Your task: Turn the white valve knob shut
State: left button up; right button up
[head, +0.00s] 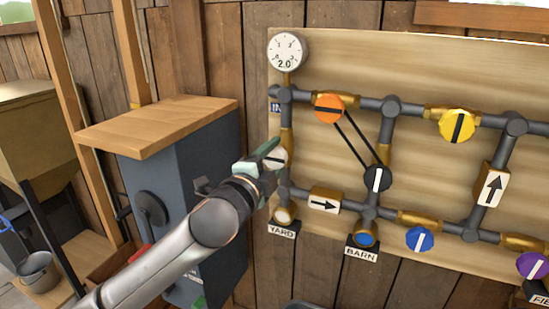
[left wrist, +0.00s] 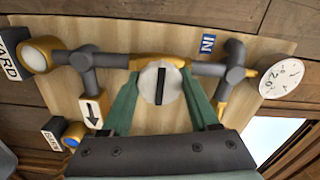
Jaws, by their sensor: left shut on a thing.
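The white valve knob (left wrist: 161,87) sits on the brass pipe section between the IN end and the YARD outlet. In the left wrist view its black line stands across that pipe. The knob also shows in the head view (head: 278,158), partly hidden by my gripper, and its line is hard to see there. My left gripper (head: 270,154) is shut on the knob, with one green finger on each side of it, as the left wrist view (left wrist: 162,92) shows. My right gripper is in neither view.
A round gauge (head: 287,52) reading 2.0 is above. Orange (head: 323,109), yellow (head: 457,126), black (head: 377,179), blue (head: 419,239) and purple (head: 532,266) knobs sit on the pipe board. A blue-grey cabinet (head: 190,190) with a wooden top stands close left of the board.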

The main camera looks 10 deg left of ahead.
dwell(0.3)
pick_arm(q)
jog(key=o, duration=1.4)
jog(key=shift+c, duration=0.2)
jog(key=shift+s, duration=0.1)
jog(key=s+a+b, duration=0.2)
jog(key=s, duration=1)
jog(key=shift+a, duration=0.2)
jog(key=shift+f, duration=0.1)
notch_tip(320, 180, down, 29)
jog(key=s+n+g, duration=0.2)
jog(key=n+g, duration=0.3)
jog(key=n, duration=0.4)
jog(key=s+a+f+n+g+y, duration=0.1)
jog(key=s+f+n, duration=0.6)
jog(key=s+f, duration=1)
notch_tip(320, 180, down, 3)
jog(key=shift+s+a+r+g, duration=0.2)
jog(key=shift+a+g, duration=0.35)
jog(key=shift+g, duration=0.55)
